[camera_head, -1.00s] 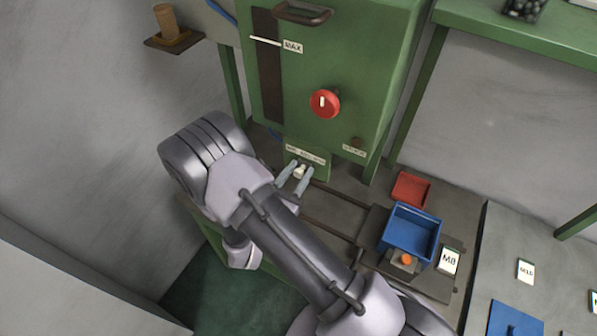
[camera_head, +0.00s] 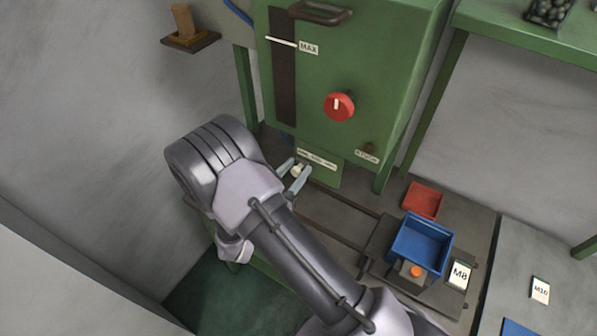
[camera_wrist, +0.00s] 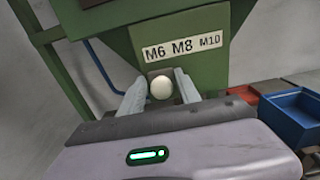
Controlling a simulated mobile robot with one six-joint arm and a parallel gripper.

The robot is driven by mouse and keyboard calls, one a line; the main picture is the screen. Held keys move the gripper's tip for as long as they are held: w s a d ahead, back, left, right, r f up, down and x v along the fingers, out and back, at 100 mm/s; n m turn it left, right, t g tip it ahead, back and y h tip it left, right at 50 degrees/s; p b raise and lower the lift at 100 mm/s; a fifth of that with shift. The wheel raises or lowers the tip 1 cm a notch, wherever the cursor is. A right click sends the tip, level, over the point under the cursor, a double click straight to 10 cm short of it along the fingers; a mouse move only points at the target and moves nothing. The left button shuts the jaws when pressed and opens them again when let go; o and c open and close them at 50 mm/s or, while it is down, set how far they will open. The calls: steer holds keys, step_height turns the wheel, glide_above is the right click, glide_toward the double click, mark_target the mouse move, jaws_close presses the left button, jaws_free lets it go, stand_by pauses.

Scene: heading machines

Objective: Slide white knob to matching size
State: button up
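The white knob (camera_wrist: 161,87) is a small round ball on the machine's lower front, below the size label (camera_wrist: 183,46) reading M6, M8, M10. In the wrist view it sits below the left part of the label, about under M6. My gripper (camera_wrist: 161,92) has one finger on each side of the knob, with visible gaps. In the head view the fingers (camera_head: 295,173) are spread around the knob (camera_head: 297,170). A card reading M8 (camera_head: 459,275) stands beside the blue bin (camera_head: 421,244) at the right.
The green machine (camera_head: 400,60) rises behind the knob, with a red dial (camera_head: 339,106) and a MAX marker (camera_head: 308,48). A red tray (camera_head: 423,200) lies behind the blue bin. An orange button (camera_head: 417,271) is in front of the bin. A card reading M10 (camera_head: 540,290) is farther right.

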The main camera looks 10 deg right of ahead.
steer(key=shift+o, duration=0.6)
steer(key=shift+w+a, duration=0.15)
steer(key=b+v, duration=0.1)
steer(key=v, duration=1.6)
steer(key=shift+s, duration=0.25)
steer(key=shift+a+r, duration=0.1)
